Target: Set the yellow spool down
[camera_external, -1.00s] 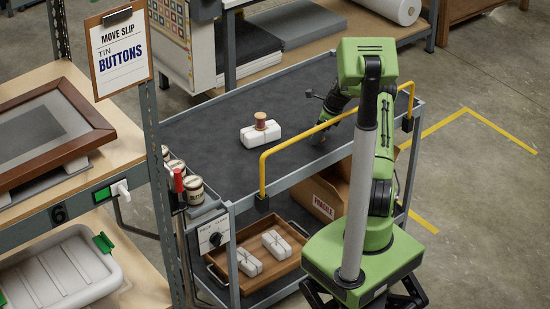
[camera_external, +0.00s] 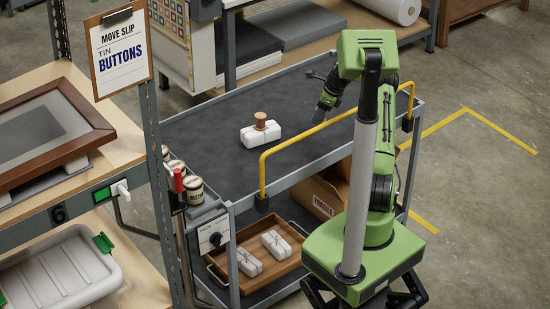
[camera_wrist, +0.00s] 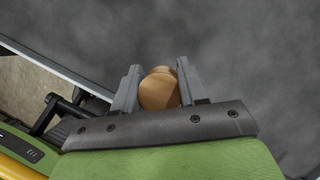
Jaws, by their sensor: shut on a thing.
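My gripper (camera_external: 324,110) is over the dark top of the cart (camera_external: 215,120), near the yellow rail. In the wrist view, my gripper (camera_wrist: 152,85) is shut on a round tan wooden piece (camera_wrist: 158,92), which looks like the end of a spool. Its thread is hidden, so I cannot see any yellow on it. In the external view the held piece is too small and dark to make out. Another spool (camera_external: 260,121), with reddish-brown thread, stands upright on a white tied parcel (camera_external: 262,133) left of my gripper.
A yellow rail (camera_external: 310,135) runs along the cart's near edge. Several tins (camera_external: 192,188) stand at the left end. A tray (camera_external: 285,268) with white parcels is on the lower shelf. The cart top around the parcel is largely clear.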

